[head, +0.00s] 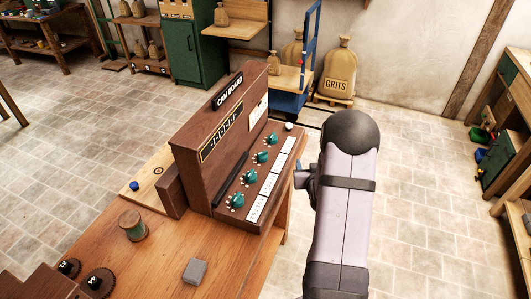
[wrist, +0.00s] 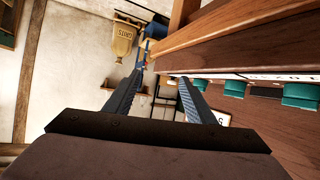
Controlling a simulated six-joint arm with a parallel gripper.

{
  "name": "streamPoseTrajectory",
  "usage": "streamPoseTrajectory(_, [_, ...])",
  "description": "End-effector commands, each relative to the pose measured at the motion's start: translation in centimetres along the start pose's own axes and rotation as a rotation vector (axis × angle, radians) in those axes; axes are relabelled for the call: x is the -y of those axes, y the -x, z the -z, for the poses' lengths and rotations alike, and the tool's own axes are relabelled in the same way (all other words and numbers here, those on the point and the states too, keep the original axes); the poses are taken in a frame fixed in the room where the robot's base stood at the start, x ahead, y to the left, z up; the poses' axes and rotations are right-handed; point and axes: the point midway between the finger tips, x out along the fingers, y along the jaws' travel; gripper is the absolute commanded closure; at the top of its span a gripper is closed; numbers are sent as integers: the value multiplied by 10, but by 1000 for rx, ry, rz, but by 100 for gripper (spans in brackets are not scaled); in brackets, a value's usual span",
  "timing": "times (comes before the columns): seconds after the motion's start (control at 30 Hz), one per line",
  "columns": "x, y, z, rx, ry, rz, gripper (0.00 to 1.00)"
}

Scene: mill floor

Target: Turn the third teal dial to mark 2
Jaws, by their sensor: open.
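The cam board (head: 222,135) is a dark wooden console on the bench. Its sloped front carries several teal dials in a row, including a nearest one (head: 235,200), a second (head: 250,177), a third from the near end (head: 261,156) and a farthest one (head: 272,139). White label strips lie beside them; their marks are too small to read. My gripper (head: 304,178) is partly hidden by my arm, to the right of the board. In the wrist view my gripper (wrist: 164,68) is open, with nothing between its fingers; teal dials (wrist: 300,95) show at the right, apart from the fingers.
The wooden bench (head: 165,250) holds a spool (head: 132,225), a grey block (head: 195,271) and dark gears (head: 97,283). A blue trolley (head: 290,100) and a grits sack (head: 338,72) stand behind the board. Open floor lies right of the bench.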

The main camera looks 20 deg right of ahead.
Motion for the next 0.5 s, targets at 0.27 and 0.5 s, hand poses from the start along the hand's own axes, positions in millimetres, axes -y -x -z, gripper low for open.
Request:
streamPoseTrajectory(0.27, [66, -7, 17, -69, 176, 326, 50])
streamPoseTrajectory(0.5, [110, 9, 16, -75, 234, 525, 50])
